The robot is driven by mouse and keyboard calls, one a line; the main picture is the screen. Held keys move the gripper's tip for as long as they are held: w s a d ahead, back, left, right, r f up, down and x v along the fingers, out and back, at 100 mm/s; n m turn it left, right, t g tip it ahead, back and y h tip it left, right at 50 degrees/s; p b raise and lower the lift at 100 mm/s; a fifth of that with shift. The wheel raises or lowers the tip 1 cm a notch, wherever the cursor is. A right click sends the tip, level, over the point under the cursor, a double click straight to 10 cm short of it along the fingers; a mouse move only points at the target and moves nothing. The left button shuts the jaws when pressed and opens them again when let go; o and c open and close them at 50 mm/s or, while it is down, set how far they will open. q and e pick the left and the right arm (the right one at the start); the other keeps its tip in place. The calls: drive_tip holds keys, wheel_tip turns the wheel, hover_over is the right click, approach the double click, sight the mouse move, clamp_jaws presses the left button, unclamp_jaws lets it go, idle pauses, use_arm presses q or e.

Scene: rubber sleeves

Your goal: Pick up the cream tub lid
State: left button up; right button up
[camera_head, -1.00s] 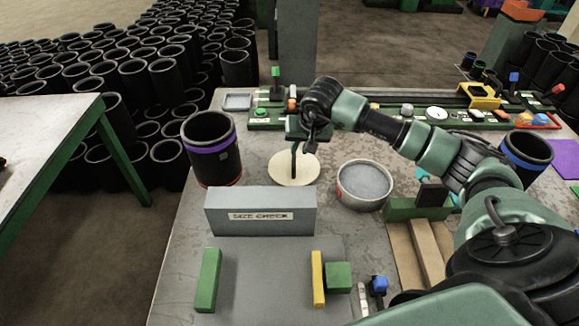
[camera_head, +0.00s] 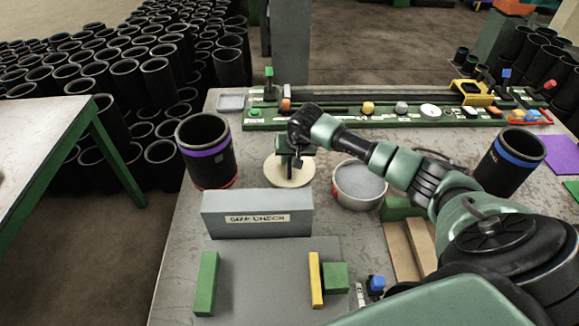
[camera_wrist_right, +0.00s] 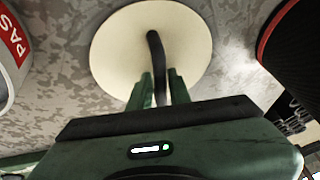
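The cream tub lid (camera_head: 290,180) is a flat round disc lying on the grey worktable, with a black upright handle. It fills the upper middle of the right wrist view (camera_wrist_right: 115,48), where the handle (camera_wrist_right: 156,55) rises toward me. My right gripper (camera_head: 291,163) is directly over the lid. Its two green fingers (camera_wrist_right: 162,88) stand on either side of the handle, with narrow gaps, so it looks open around it. The head view hides most of the handle behind the gripper. The round grey tub (camera_head: 359,187) stands just right of the lid. My left gripper is not in view.
A black sleeve with a purple band (camera_head: 206,150) stands close left of the lid. The grey "SIZE CHECK" block (camera_head: 257,213) is in front. A green rail (camera_head: 345,119) with small parts runs behind. A blue-banded sleeve (camera_head: 514,162) stands at right.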

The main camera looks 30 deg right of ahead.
clamp_jaws()
drive_tip(key=shift+r, duration=0.1)
